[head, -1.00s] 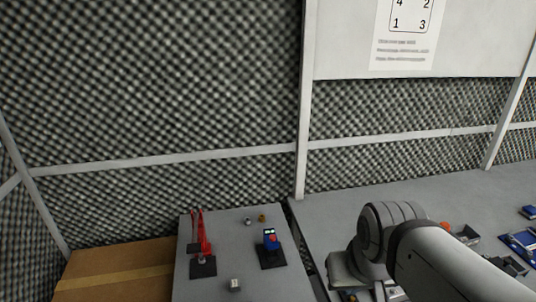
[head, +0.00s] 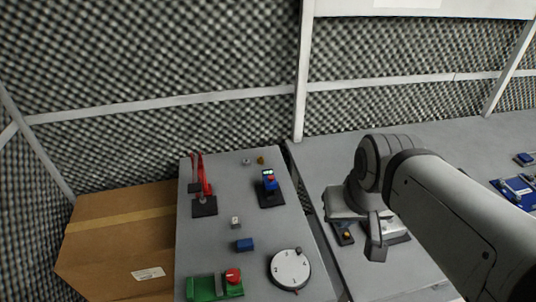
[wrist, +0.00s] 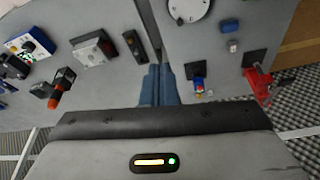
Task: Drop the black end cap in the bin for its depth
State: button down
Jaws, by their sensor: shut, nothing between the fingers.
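I cannot pick out a black end cap or a depth bin for certain in either view. My gripper (head: 376,250) points down over the right-hand grey table in the head view. In the wrist view its two blue-grey fingers (wrist: 156,84) are together with nothing between them, above the gap between two grey table tops. A dark plate with a small round knob (head: 346,235) lies just left of it in the head view. My arm hides part of the right table.
The left table (head: 225,190) holds a red clamp (head: 205,190), a blue device (head: 269,183), a grey block (head: 235,222), a blue block (head: 244,244), a white dial (head: 290,268) and a green base (head: 203,288). A cardboard box (head: 115,235) stands left. Blue parts (head: 518,192) lie far right.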

aim_at(272, 195)
jog(key=z, duration=0.4)
jog(key=k, duration=1.2)
jog(key=u, duration=0.75)
jog(key=i, duration=1)
jog(key=u, duration=0.05)
